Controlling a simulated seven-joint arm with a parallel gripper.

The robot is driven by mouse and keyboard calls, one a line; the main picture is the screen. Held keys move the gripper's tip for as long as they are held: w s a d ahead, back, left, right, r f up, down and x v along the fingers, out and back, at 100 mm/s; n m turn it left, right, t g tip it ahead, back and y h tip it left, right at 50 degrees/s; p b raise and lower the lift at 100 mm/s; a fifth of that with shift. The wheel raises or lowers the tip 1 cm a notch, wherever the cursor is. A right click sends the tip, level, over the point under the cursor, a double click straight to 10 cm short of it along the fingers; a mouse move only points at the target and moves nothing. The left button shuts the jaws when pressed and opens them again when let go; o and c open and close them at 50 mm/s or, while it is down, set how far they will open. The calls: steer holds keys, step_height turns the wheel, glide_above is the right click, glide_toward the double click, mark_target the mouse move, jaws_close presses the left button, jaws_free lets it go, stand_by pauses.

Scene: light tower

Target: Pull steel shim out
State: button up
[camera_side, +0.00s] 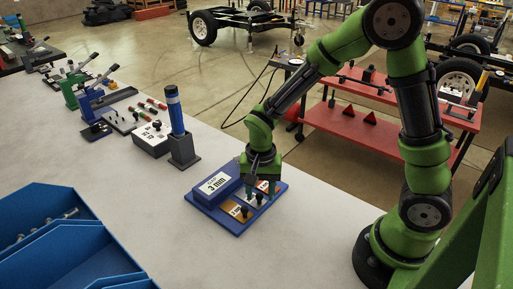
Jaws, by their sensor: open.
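A blue holder board (232,228) lies on the light worktop, with a raised blue block labelled "3 mm" (215,184) at its left. Small flat plates with white labels and dark knobs lie in the board's front part. One is an orange-brown plate (235,214). Another plate, closer to my gripper, is partly hidden; I cannot tell for sure that it is the steel shim. My gripper (262,188) points down over the right part of the board, its fingers apart around or just above a dark knob (259,198). I cannot tell whether they touch it.
A blue cylinder stands in a grey holder (184,152) left of the board, near a labelled box (152,139). Blue bins (75,245) fill the lower left. Clamps and tools line the worktop farther back. The worktop in front of the board is clear.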

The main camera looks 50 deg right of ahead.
mark_target(259, 193)
step_height(259, 193, up, 17)
stand_by(0.5)
steer(key=s+d+r+n+t+y, duration=0.1)
steer(key=s+r+n+t, duration=0.3)
steer(key=s, duration=0.6)
steer(key=n+t+y, duration=0.1)
steer(key=n+t, duration=0.1)
steer(key=t, duration=0.1)
steer(key=shift+d+n, duration=0.3)
steer(key=shift+n, duration=0.1)
